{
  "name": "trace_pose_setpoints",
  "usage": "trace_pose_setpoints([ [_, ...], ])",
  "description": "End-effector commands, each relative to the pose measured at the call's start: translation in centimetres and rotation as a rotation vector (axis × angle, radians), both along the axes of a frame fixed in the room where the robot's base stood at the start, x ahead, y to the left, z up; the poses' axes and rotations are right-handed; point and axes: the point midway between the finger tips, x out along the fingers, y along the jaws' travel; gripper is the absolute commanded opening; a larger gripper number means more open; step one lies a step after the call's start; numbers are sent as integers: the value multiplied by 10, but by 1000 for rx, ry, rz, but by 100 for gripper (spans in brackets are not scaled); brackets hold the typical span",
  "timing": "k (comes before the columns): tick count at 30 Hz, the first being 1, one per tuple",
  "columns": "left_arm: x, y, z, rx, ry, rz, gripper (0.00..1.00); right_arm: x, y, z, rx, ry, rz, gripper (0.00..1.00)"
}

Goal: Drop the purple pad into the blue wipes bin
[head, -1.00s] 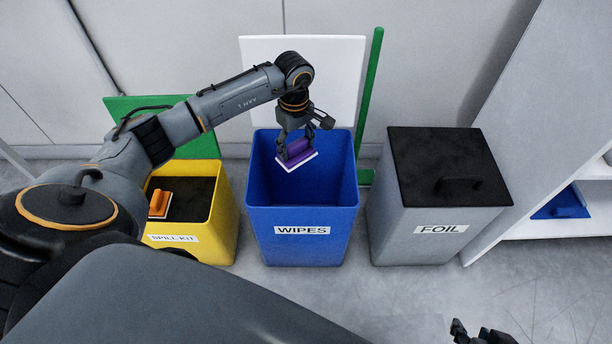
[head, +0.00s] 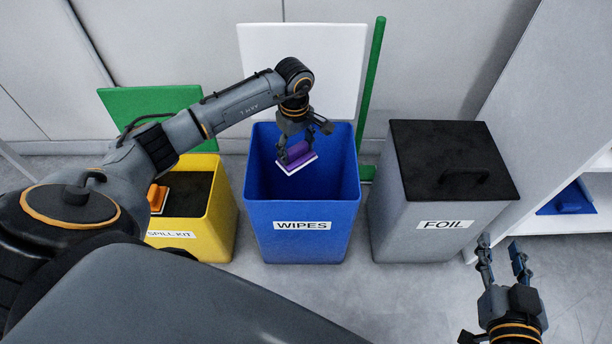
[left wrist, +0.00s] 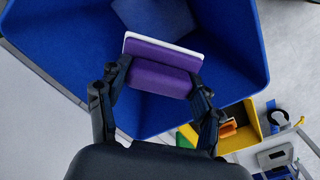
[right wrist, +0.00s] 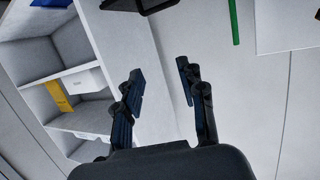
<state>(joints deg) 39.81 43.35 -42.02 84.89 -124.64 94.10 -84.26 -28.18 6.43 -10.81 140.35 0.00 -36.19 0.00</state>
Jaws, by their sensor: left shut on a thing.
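The purple pad (head: 297,161) has a white face and is gripped by my left gripper (head: 294,150), over the mouth of the blue wipes bin (head: 302,233). In the left wrist view the purple pad (left wrist: 160,76) sits between the fingers of my left gripper (left wrist: 155,95), with the blue bin's inner walls (left wrist: 55,50) around and below it. The bin is open at the top and bears a WIPES label. My right gripper (head: 503,262) is open and empty at the lower right, in front of the shelf; the right wrist view also shows its fingers (right wrist: 160,95) apart.
A yellow spill kit bin (head: 222,215) with an orange-handled item (head: 157,197) stands left of the blue bin. A grey foil bin (head: 425,230) with a black lid (head: 450,150) stands right. A white shelf unit (head: 590,110) is at far right, holding a blue item (head: 568,199).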

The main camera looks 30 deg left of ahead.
Motion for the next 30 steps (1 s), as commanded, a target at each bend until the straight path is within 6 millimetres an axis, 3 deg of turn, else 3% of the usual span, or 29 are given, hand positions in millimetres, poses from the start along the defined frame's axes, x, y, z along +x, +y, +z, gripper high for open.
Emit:
trace_pose_setpoints([
  [9, 0, 0, -10, 0, 0, -1, 40, 8, 6, 28, 39, -156, 10, 40],
  [20, 0, 0, -11, 0, 0, -1, 40, 9, 7, 33, 45, -179, 12, 40],
  [21, 0, 0, -11, 0, 0, -1, 69, 9, 7, 33, 45, -179, 12, 40],
  [24, 0, 0, -11, 0, 0, -1, 90, 9, 7, 33, 45, -179, 12, 40],
  [30, 0, 0, -11, 0, 0, -1, 92, 9, 7, 33, 45, -179, 12, 40],
])
